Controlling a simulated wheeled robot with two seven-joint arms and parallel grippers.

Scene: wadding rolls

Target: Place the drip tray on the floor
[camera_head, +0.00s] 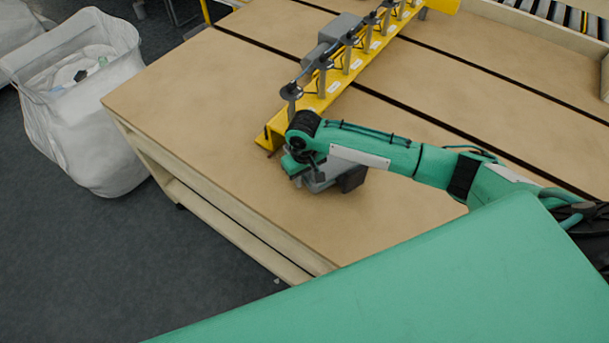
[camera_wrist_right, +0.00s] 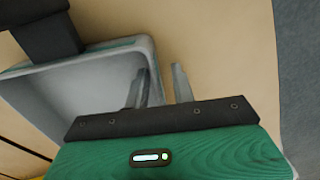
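The drip tray is a shallow grey tray (camera_wrist_right: 75,88) in the right wrist view. In the head view, what seems to be its grey body (camera_head: 318,184) shows partly on the tan tabletop (camera_head: 225,100), mostly hidden under my right gripper. My right gripper (camera_wrist_right: 162,88) is open at the tray's edge. One finger is inside the tray and the other outside, with the side wall between them. I see a gap between the wall and the outer finger. In the head view, my right gripper (camera_head: 308,172) is low over the table. My left gripper is not in view.
A yellow bar (camera_head: 330,85) with several grey nozzles lies just behind the gripper. A white bag (camera_head: 88,110) stands left of the table. Dark floor (camera_head: 120,260) is clear in front of the table. Dark slots cross the tabletop.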

